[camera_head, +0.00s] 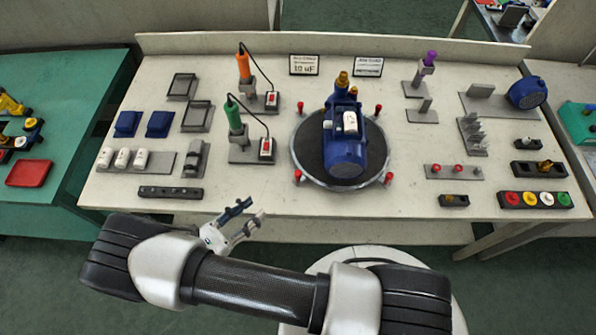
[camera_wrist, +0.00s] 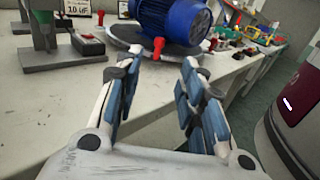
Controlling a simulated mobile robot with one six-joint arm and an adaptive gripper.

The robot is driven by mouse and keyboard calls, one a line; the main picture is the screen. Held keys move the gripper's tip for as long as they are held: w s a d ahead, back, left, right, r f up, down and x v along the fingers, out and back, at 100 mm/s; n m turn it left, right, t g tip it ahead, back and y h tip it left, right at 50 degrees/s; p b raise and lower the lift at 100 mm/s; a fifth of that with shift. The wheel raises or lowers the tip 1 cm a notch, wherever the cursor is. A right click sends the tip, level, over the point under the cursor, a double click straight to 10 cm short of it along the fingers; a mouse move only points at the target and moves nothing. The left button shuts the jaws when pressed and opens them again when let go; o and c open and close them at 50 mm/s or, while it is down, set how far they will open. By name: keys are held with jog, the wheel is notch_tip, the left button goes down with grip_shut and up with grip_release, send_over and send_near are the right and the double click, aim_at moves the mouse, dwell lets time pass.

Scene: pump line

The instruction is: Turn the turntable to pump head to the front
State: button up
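The round turntable (camera_head: 312,172) with a dark top and pale rim stands at the middle of the bench. Red-capped pegs stand around its rim, one of them at the front left (camera_head: 297,176). A blue pump (camera_head: 346,158) rests on it, its rounded motor end toward the bench's front and its brass fitting (camera_head: 342,79) toward the back. In the wrist view the pump (camera_wrist: 172,18) and a red peg (camera_wrist: 158,46) are beyond my fingers. My gripper (camera_head: 243,216) is open and empty at the bench's front edge, left of and apart from the turntable; it also shows in the wrist view (camera_wrist: 155,75).
A green-handled tool on a stand (camera_head: 236,118) and an orange-handled one (camera_head: 244,65) are left of the turntable. A black bar (camera_head: 170,192) lies near the front left edge. Trays and small parts fill both sides. The bench front before the turntable is clear.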

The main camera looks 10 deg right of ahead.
aim_at(298, 173)
jog(key=b+x, duration=0.1)
jog(key=x, duration=1.6)
jog(key=shift+d+b, duration=0.15)
jog(key=shift+b, duration=0.2)
jog(key=shift+c, duration=0.2)
grip_shut()
